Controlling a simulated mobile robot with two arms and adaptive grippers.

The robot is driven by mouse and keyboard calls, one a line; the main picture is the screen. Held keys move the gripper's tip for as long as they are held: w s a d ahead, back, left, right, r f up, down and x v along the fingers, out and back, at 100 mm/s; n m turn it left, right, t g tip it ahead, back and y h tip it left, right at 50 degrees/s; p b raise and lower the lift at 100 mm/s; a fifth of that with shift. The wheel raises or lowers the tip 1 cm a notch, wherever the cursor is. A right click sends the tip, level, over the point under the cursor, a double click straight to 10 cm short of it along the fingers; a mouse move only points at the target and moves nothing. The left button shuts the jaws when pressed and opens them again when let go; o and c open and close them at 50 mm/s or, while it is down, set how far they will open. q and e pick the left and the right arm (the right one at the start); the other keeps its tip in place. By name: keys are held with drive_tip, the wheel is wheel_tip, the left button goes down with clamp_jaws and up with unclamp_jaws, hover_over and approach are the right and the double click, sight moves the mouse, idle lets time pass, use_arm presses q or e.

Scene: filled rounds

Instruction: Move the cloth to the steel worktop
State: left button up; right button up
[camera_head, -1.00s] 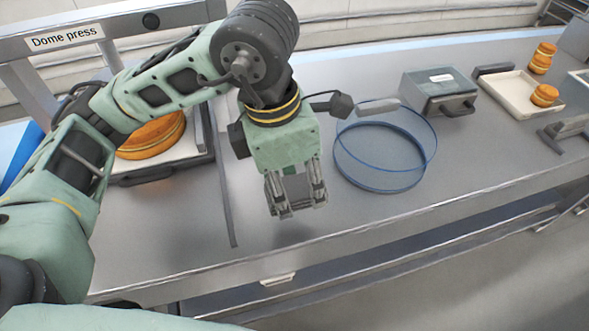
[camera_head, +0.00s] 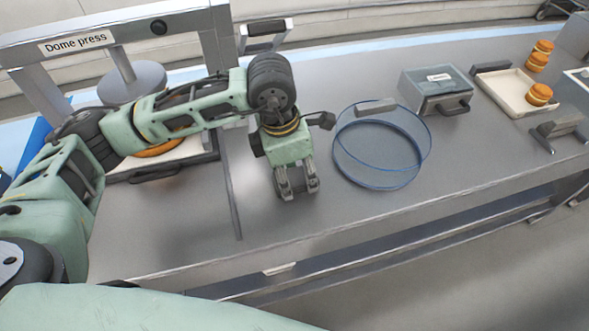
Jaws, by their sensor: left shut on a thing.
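The steel worktop (camera_head: 330,215) runs across the view, with bare metal in front. My left gripper (camera_head: 298,194) points down over it, left of the blue-rimmed clear ring. Its fingers are shut on a small grey thing, mostly hidden between the fingertips. I cannot make out whether this is the cloth, and no cloth shows plainly elsewhere. I cannot tell whether the held thing touches the worktop. My right gripper is not in view.
A blue-rimmed clear ring (camera_head: 376,187) stands right of my gripper. The dome press (camera_head: 185,26) is at left. A thin upright divider (camera_head: 236,205) stands nearby.

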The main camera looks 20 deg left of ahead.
use_arm(q)
drive_tip(key=shift+f+b, duration=0.25)
drive_tip(key=shift+b, duration=0.1)
drive_tip(key=o, duration=1.1)
drive_tip(key=shift+r, duration=0.1)
drive_tip(key=shift+o, duration=0.2)
drive_tip(key=shift+r+p, duration=0.2)
drive_tip(key=shift+p, duration=0.15)
wheel_tip(320, 180, up, 12)
drive_tip(key=s+a+b, duration=0.1)
drive_tip(key=b, duration=0.1)
drive_tip(key=shift+a, duration=0.2)
drive_tip(key=shift+f, duration=0.1)
